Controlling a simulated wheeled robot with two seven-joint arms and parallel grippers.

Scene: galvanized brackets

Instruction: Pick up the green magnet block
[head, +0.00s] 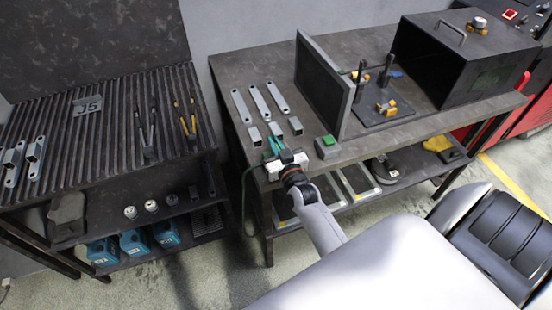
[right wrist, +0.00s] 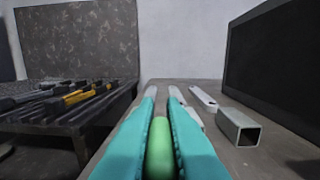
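A small block with a green top (head: 328,142), which fits the green magnet block, stands near the front edge of the right table, left of the foot of the dark upright plate. My right gripper (head: 274,147) is over the table's front left corner, to the left of this block and apart from it. In the right wrist view its teal fingers (right wrist: 160,125) lie close on both sides of a rounded light green piece (right wrist: 160,150) and seem shut on it. What this piece belongs to is hidden. The green-topped block is not in the right wrist view. My left gripper is not in view.
Short square tubes (head: 295,126) and flat strips (head: 260,103) lie just beyond my right gripper. The dark upright plate (head: 322,85) stands right of them. A thin green cable (head: 243,185) hangs at the table's left edge. A slatted table (head: 100,115) with tools stands left.

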